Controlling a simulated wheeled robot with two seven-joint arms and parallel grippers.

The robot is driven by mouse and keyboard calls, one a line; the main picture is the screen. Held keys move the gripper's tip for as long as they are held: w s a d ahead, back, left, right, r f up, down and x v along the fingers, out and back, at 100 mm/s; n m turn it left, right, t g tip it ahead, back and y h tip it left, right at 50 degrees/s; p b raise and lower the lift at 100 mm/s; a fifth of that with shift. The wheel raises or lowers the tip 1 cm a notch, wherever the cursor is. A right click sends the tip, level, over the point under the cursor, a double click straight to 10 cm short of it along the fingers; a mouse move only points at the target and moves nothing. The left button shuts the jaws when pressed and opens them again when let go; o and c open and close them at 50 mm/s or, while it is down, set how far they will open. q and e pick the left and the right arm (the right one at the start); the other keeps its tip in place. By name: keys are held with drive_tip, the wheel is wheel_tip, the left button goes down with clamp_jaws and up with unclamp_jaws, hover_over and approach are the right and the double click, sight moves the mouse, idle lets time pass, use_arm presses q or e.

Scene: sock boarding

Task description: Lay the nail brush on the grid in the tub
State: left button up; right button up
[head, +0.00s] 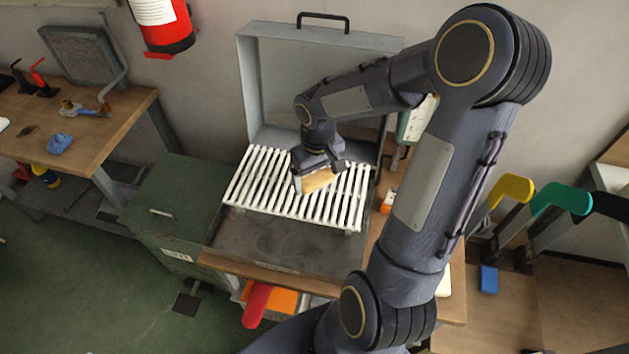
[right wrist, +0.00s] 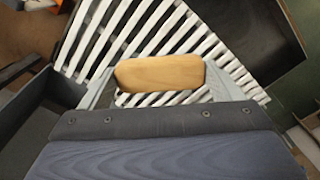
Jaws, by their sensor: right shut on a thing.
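The nail brush (head: 318,181) has a tan wooden back and is at the right gripper, over the white slatted grid (head: 260,188). In the right wrist view the brush (right wrist: 160,73) spans the space between the two fingers. My right gripper (head: 318,170) is shut on it. I cannot tell whether the brush touches the slats. The grid lies in the grey tub (head: 270,238), whose dark floor shows in front of it. The grid also fills the upper part of the right wrist view (right wrist: 105,35). My left gripper is not in view.
A raised grey lid (head: 262,85) with a black handle stands behind the tub. A green cabinet (head: 175,205) stands to the left. A wooden bench (head: 100,130) with small items is at far left. Yellow and teal upright pieces (head: 560,198) stand at right.

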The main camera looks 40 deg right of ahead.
sight(315, 184)
drive_tip(key=shift+w+f, duration=0.4)
drive_tip(key=shift+f, duration=1.65)
drive_tip(key=shift+f, duration=0.2)
drive_tip(key=o, duration=0.8)
drive_tip(key=shift+r, duration=0.15)
